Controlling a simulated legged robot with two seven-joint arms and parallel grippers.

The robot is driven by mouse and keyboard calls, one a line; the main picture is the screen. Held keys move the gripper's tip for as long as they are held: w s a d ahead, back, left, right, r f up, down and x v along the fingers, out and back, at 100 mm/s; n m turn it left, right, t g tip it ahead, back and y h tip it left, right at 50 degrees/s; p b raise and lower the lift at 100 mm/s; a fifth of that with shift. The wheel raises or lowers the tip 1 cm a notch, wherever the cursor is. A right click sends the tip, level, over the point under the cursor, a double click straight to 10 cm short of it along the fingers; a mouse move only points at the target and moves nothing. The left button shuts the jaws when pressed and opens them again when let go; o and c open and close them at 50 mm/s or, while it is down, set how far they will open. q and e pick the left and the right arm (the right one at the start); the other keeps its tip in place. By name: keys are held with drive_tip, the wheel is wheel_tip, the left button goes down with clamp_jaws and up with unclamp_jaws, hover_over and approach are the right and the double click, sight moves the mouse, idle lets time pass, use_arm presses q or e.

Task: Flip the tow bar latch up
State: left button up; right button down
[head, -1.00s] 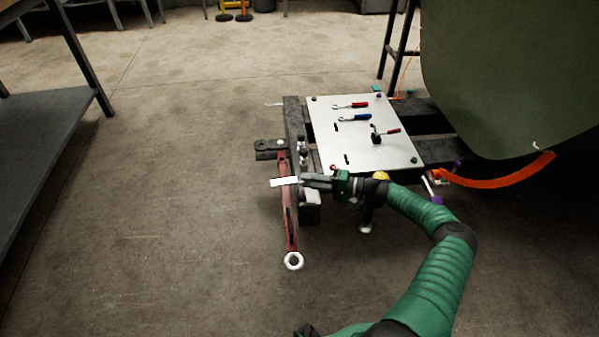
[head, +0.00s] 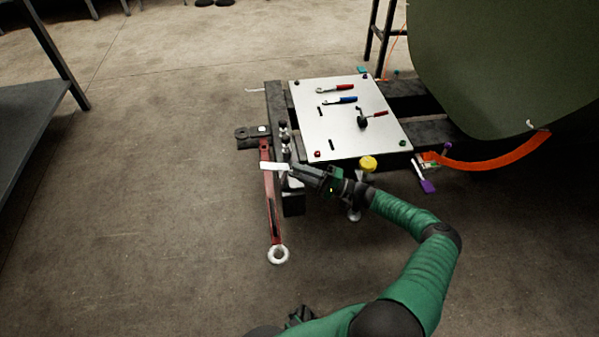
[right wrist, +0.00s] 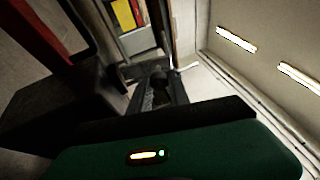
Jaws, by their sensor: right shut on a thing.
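The red tow bar (head: 270,205) runs toward me from the dark cart frame in the head view and ends in a pale ring (head: 278,255). A flat white piece, apparently the latch (head: 272,166), lies across the upper part of the bar. My right gripper (head: 296,169) comes in from the right, tilted, and is shut at the white piece's right end. In the right wrist view, the fingers (right wrist: 160,92) close around something dark; the grip is too dark to make out. A dark part at the bottom of the head view may be my left gripper (head: 300,316).
A pale panel (head: 345,120) with red and blue handled tools lies on the cart. A yellow knob (head: 368,163) is close to my right wrist. An orange strip (head: 500,156) and a large green panel (head: 500,60) are at right. Floor left of the bar is clear.

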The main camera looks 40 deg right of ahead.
drive_tip(key=shift+s+f, duration=0.1)
drive_tip(key=shift+f, duration=0.15)
drive_tip(key=c, duration=1.3)
unclamp_jaws()
drive_tip(key=shift+o, duration=0.3)
drive_tip(key=shift+d+r, duration=0.1)
drive_tip(key=p+v, duration=0.1)
drive_tip(key=v, duration=1.5)
drive_tip(key=shift+s+d+p, duration=0.25)
drive_tip(key=shift+s+p, duration=0.05)
drive_tip(key=shift+p, duration=0.05)
drive_tip(key=shift+s+d, duration=0.1)
